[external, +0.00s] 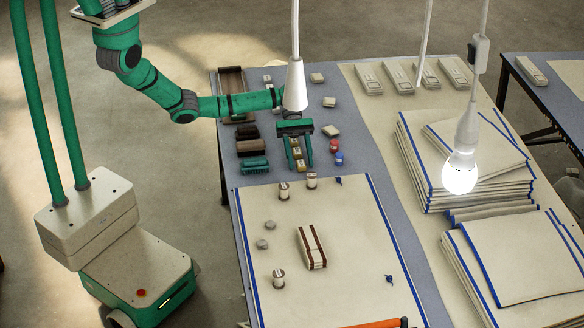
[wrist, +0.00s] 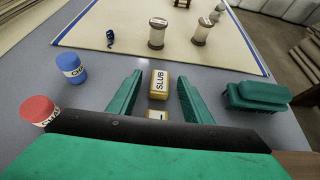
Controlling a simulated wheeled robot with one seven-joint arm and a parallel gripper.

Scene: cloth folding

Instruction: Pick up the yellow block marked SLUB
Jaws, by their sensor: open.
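The yellow block marked SLUB (wrist: 159,82) lies on the table between the green fingers of my gripper (wrist: 160,92) in the wrist view, with its white label facing up. My gripper (external: 299,160) is open, its fingers pointing down on either side of the block, with a gap on both sides. A second yellow block (wrist: 157,115) with a white label sits closer to the wrist camera, partly hidden by the gripper body. In the external view, small yellow blocks (external: 298,154) show in a row between the fingers; their labels are too small to read there.
A blue cylinder (wrist: 70,68) and a red cylinder (wrist: 38,110) stand left of the gripper in the wrist view. A green brush-like item (wrist: 257,96) lies to the right. Thread spools (wrist: 158,32) stand on the blue-edged cloth (wrist: 110,22). A lit bulb (external: 460,172) hangs at the right.

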